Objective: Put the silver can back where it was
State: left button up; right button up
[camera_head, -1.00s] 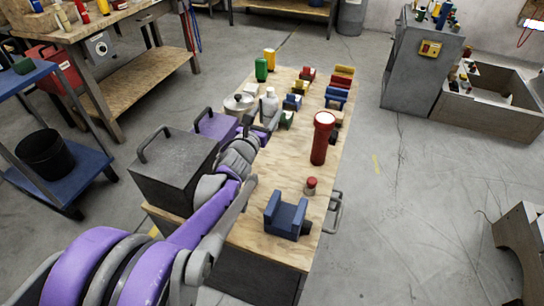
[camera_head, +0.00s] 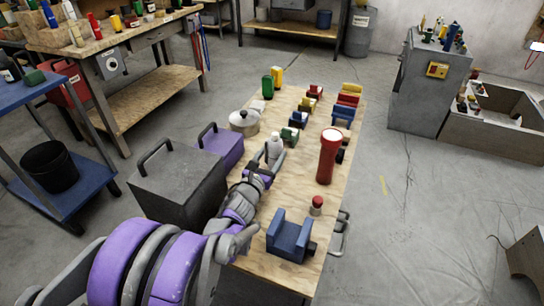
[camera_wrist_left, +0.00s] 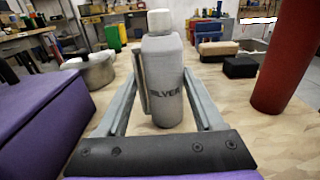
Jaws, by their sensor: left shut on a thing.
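The silver can (camera_head: 274,147) is a grey bottle-shaped can with a pale cap. It is upright at the left part of the wooden table (camera_head: 262,235), right of the purple box. My left gripper (camera_head: 268,163) is shut on it. My right gripper is not in view.
A lidded pot (camera_head: 244,122) stands behind the can to the left, and a purple box (camera_head: 222,148) and dark grey box (camera_head: 178,185) are left. A red cylinder (camera_head: 328,158) stands right. A blue cradle (camera_head: 288,238) and red-topped item (camera_head: 317,205) are nearer; bare wood lies between.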

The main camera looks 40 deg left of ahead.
pick_arm(q)
jog(key=o, duration=0.4)
jog(key=shift+f, duration=0.15)
jog(key=shift+c, duration=0.2)
jog(key=o, duration=0.4)
jog(key=shift+o, duration=0.2)
jog(key=shift+r, duration=0.2)
jog(key=shift+s+r, duration=0.1)
jog(key=shift+s, duration=0.2)
jog(key=p+v, duration=0.1)
jog(key=v, duration=1)
jog(key=shift+s+d, duration=0.2)
